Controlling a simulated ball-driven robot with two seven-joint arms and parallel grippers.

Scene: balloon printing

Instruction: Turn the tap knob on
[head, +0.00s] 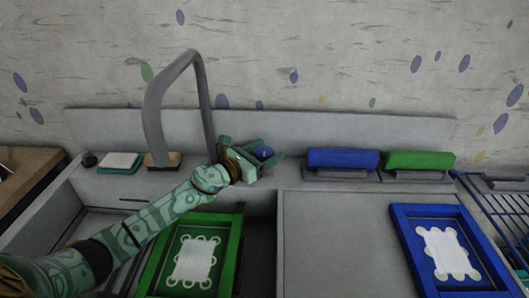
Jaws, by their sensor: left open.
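The tap is a tall grey curved spout (154,112) rising from the back ledge of the sink. Whether the fingers touch the knob I cannot tell, and the gripper hides the knob's lower part. My right gripper is not in view.
A green-framed screen (236,252) leans in the sink under my left arm. A blue-framed screen (477,240) lies at the right by a blue wire rack (492,222). A blue squeegee (343,158) and a green squeegee (420,160) rest on the ledge. A sponge (120,161) is at left.

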